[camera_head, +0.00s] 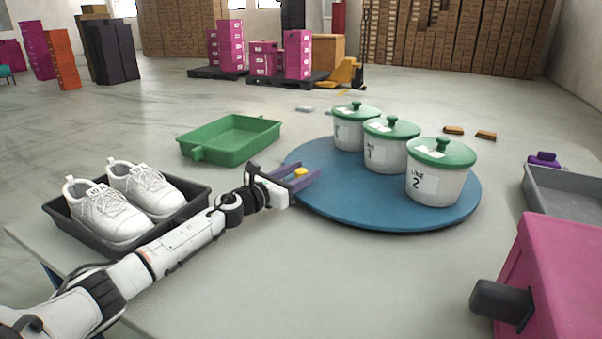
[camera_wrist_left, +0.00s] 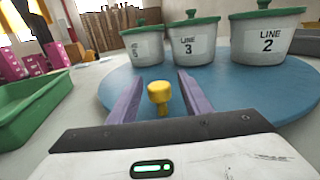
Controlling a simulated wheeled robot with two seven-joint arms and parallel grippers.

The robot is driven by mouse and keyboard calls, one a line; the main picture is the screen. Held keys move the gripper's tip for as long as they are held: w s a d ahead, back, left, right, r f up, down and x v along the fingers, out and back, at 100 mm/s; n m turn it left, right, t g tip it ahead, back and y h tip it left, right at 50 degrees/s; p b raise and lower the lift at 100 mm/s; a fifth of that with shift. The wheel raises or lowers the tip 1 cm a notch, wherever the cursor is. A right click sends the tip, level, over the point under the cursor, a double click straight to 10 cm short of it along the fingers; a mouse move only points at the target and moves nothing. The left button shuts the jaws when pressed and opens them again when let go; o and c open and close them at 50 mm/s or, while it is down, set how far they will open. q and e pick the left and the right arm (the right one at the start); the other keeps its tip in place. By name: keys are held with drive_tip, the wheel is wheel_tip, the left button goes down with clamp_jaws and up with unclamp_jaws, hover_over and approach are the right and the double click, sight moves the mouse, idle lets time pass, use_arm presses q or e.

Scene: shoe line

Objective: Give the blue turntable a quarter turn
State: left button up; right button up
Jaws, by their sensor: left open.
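The blue turntable (camera_head: 350,198) is a flat disc on the table, with three white pots with green lids standing on it. The nearest pot (camera_head: 436,184) reads "LINE 2", and the middle pot (camera_head: 390,153) reads "LINE 3" in the left wrist view. The far pot (camera_head: 348,134) has a label I cannot read clearly. A yellow knob (camera_head: 301,172) stands at the turntable's left edge. My left gripper (camera_head: 306,180) is open with its purple fingers on either side of the knob, which also shows between them in the left wrist view (camera_wrist_left: 160,97). Contact is not visible. My right gripper is not in view.
A black tray (camera_head: 195,203) with white shoes stands at left, beyond my left arm. A green tray (camera_head: 262,140) lies behind it. A grey bin (camera_head: 565,190) and a pink box (camera_head: 550,275) are at right. The table front is clear.

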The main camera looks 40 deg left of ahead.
use_arm(q)
drive_tip(key=shift+s, duration=0.1)
drive_tip(key=shift+s+a+p, duration=0.2)
drive_tip(key=shift+s+p, duration=0.45)
drive_tip(key=shift+s, duration=4.4)
